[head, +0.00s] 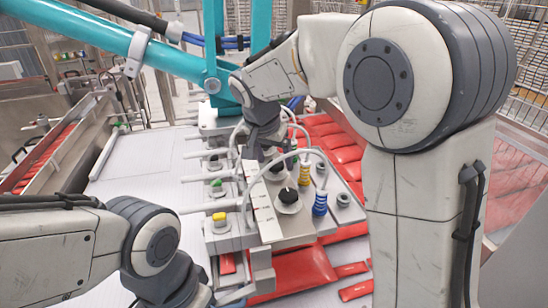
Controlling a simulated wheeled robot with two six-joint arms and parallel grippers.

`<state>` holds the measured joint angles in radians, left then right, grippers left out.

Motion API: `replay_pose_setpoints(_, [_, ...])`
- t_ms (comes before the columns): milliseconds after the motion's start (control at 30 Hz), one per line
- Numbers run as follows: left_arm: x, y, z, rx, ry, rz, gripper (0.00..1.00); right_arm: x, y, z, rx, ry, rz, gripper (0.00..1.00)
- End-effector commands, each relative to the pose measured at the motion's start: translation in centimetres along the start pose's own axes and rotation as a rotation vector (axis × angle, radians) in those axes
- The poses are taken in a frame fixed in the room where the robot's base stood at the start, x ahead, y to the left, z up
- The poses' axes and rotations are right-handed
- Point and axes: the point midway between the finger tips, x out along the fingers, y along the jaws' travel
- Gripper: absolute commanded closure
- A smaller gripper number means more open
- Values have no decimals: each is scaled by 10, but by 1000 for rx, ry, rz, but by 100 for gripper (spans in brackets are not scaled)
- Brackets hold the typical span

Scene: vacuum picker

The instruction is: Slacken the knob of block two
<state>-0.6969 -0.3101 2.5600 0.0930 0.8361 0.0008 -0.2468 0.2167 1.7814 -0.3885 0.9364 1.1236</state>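A metal vacuum picker plate (305,232) carries a row of blocks with black knobs on pale round bases. The nearest black knob (288,196) is in clear view. Another black knob (276,173) sits just behind it, directly below my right gripper (262,150). That gripper points down, close above this knob; I cannot tell whether it touches it or whether its fingers are open. No number marks block two legibly. My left arm comes in at lower left, its wrist (172,282) running off the bottom edge; its gripper is out of frame.
White hoses arch from fittings with blue (320,204) and yellow (304,174) coils. Small posts with yellow (219,216) and green (216,183) caps line the left side. A teal frame (212,60) stands behind. Red packs (300,270) lie below. A white belt (140,190) is clear.

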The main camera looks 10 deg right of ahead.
Motion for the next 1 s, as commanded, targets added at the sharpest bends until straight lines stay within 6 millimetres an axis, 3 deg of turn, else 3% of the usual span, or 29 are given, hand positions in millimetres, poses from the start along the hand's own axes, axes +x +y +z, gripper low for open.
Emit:
replay_pose_setpoints(67, [0, 0, 0, 0, 0, 0, 50, 0, 0, 0, 0, 0, 0, 19])
replay_pose_setpoints(200, [0, 0, 0, 0, 0, 0, 50, 0, 0, 0, 0, 0, 0, 72])
replay_pose_setpoints(267, [0, 0, 0, 0, 0, 0, 50, -1, 0, 0, 0, 0, 0, 95])
replay_pose_setpoints(300, [0, 0, 0, 0, 0, 0, 50, -1, 0, 0, 0, 0, 0, 100])
replay_pose_setpoints(667, [2, 0, 0, 0, 0, 0, 50, -1, 1, 0, -57, 2, -26, 100])
replay_pose_setpoints(1000, [4, 0, 0, 0, 0, 0, 50, -1, 3, -1, -289, 2, -123, 100])
